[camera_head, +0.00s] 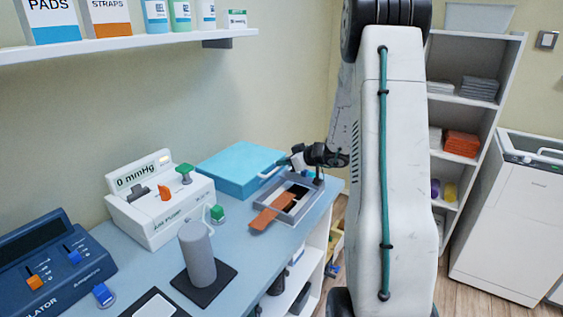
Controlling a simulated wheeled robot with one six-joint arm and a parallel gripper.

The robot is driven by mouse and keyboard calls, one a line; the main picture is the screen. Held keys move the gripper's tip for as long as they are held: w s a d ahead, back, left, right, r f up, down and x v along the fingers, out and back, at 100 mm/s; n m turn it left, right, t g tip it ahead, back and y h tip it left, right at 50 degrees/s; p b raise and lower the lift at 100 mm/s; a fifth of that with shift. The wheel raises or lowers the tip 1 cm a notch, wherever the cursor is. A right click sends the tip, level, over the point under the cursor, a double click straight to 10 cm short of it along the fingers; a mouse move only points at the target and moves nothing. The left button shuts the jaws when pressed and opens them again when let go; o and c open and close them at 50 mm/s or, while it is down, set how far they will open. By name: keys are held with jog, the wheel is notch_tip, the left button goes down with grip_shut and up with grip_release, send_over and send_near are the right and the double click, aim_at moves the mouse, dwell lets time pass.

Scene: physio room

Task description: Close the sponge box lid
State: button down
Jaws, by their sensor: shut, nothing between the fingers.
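A blue box (240,167) with a flat top and a pale handle at its front right stands at the back of the counter. In front of it, a grey open-topped case (310,205) has a dark opening, and an orange-brown panel (272,212) sticks out over its front left. I cannot tell for certain which of them is the sponge box. My gripper (318,181) is small in view at the case's back right corner, beside the blue box. It is shut and empty. Whether it touches the case is unclear.
A white pressure unit (160,207), a grey cylinder on a dark mat (225,280), a green button (217,214) and a blue console (45,265) occupy the counter (255,255). A shelf (130,47) hangs above. My arm hides part of the right side, before a white shelving unit (504,55).

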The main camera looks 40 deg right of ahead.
jog(key=v, duration=0.8)
jog(key=shift+w, duration=0.1)
jog(key=s+a+r+m+g+y, duration=0.2)
jog(key=s+a+m+g, duration=0.3)
jog(key=a, duration=0.6)
jog(key=s+a+r+m+g+y, duration=0.15)
jog(key=s+a+g, duration=0.25)
jog(key=s+a, duration=0.5)
jog(key=s+a+r+n+g+h, duration=0.1)
jog(key=s+a+r+h, duration=0.2)
jog(key=s+a, duration=0.3)
jog(key=s+a+r+n+g+h, duration=0.1)
jog(key=s+a+r+n+h, duration=0.1)
jog(key=s+a+r+h, duration=0.2)
jog(key=s+a+r, duration=0.1)
jog(key=s+a, duration=0.2)
jog(key=shift+s+a, duration=0.3)
jog(key=shift+a, duration=0.1)
